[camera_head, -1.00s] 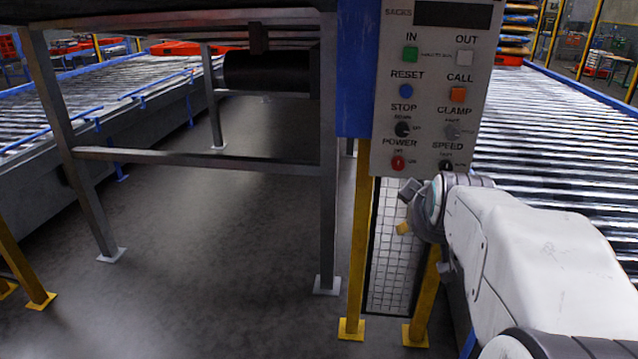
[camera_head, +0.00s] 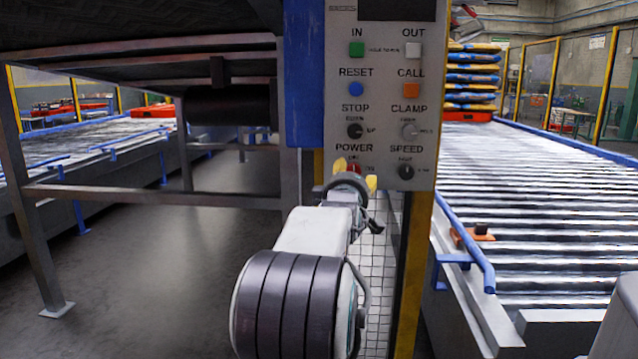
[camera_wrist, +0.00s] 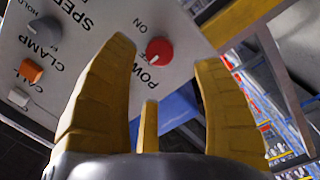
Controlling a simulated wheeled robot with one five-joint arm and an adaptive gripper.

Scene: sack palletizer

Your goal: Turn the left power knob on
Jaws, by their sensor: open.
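The red power knob (camera_head: 354,169) is at the lower left of the grey control panel (camera_head: 379,120), under the word POWER. In the head view my gripper covers part of it. In the wrist view the knob (camera_wrist: 159,50) shows whole, with a pale mark on its face and the word ON printed beside it. My gripper (camera_head: 355,176) is open, its yellow fingers in front of the knob. In the wrist view my fingers (camera_wrist: 168,62) spread to either side of the knob, with nothing between them. Whether a finger touches the panel I cannot tell.
The black speed knob (camera_head: 406,171) is right of the power knob. The stop knob (camera_head: 355,131) and clamp knob (camera_head: 409,130) are above. A roller conveyor (camera_head: 540,220) lies right of the yellow post (camera_head: 414,270); a dark steel frame (camera_head: 150,196) stands left.

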